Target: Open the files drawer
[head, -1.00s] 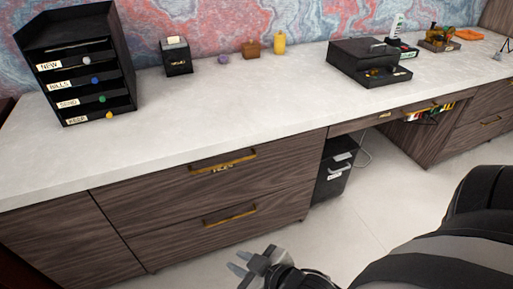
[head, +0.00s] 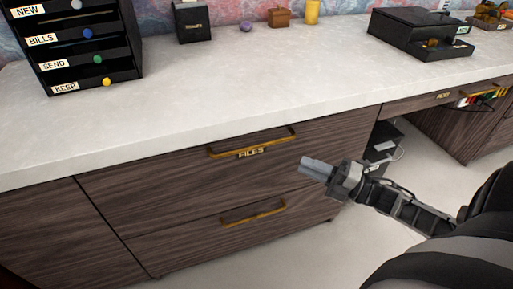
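The files drawer (head: 170,186) is the upper wood-grain drawer under the pale counter. Its front looks flush with the cabinet, so it appears shut. It has a brass bar handle (head: 252,142) and a FILES label (head: 251,153) just below the handle. My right gripper (head: 304,168) is in front of the right part of this drawer, right of and below the handle. It points left and is apart from the handle. Its fingers look close together from this angle, and I cannot tell whether they are parted. Nothing shows between them. My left gripper is out of view.
A lower drawer with its own brass handle (head: 253,213) is beneath. The pale countertop (head: 230,85) overhangs above. A black letter organizer (head: 137,48) stands at the left, and a black box (head: 420,35) at the back right. A dark unit (head: 384,140) stands under the desk.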

